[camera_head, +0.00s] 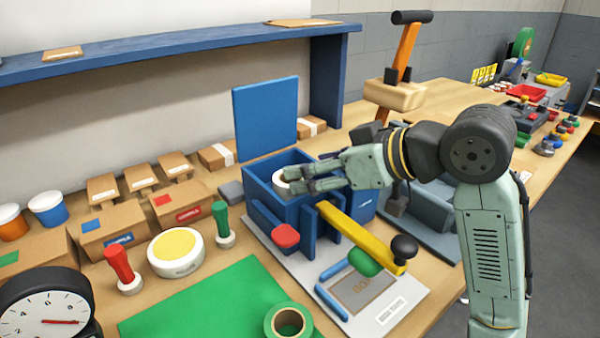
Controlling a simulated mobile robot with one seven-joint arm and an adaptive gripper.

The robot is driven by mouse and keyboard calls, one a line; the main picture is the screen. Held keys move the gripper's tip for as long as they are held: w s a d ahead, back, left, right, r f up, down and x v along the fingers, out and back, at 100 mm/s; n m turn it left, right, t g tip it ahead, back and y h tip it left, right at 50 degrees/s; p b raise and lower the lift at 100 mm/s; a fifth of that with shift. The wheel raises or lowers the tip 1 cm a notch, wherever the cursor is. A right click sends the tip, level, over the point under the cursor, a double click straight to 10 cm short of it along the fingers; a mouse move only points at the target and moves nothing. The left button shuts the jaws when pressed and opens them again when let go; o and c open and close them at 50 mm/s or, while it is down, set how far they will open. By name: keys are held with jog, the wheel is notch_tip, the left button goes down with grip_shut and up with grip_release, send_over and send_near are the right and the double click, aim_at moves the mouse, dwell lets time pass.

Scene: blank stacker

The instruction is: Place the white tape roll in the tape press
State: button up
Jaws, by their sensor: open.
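The tape press is a blue box-shaped machine (267,207) on a grey base plate, with its square blue lid (265,120) raised behind it. The white tape roll (279,184) shows at the top opening of the blue box. My gripper (296,179) reaches in from the right over the box, its fingers open and right at the roll. The fingers cover part of the roll. I cannot tell whether the roll rests on the box floor or touches the fingers.
A yellow lever (360,238) with a black knob (404,247) sticks out in front of the press. A green tape roll (288,322) lies on a green mat (205,305). Stamps, a yellow-topped round pad (176,252) and cardboard boxes (182,203) crowd the left. A blue shelf (180,51) spans the back.

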jog(key=b+v, duration=0.1)
jog(key=v, duration=0.6)
jog(key=shift+d+r, duration=0.2)
jog(key=shift+d, duration=0.05)
jog(key=shift+s, duration=0.1)
jog(key=shift+c, duration=0.5)
